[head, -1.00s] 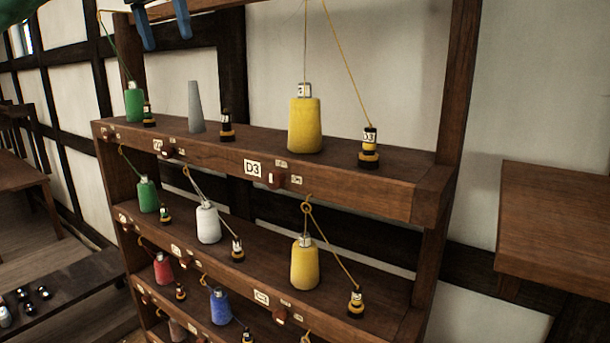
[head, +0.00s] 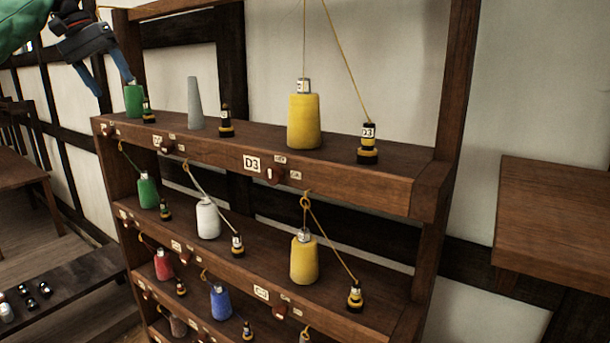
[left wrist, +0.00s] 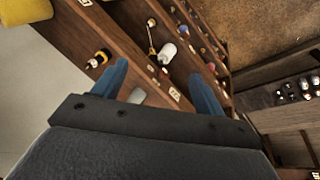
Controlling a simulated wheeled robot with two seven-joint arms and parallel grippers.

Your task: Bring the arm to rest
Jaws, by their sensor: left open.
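My left gripper (head: 108,80) is at the upper left of the head view, in front of the rack's left side near the green cone (head: 134,100). Its two blue fingers are spread apart with nothing between them. In the left wrist view the open fingers (left wrist: 158,88) point toward the shelves, with the white cone (left wrist: 168,51) beyond them. My right gripper is in no view.
The wooden rack (head: 330,180) holds several thread cones, including a yellow one (head: 304,122), a bare grey cone (head: 195,104) and black-and-yellow weights (head: 368,144). A wooden table (head: 555,220) stands at right. A low bench (head: 65,285) with small items is at left.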

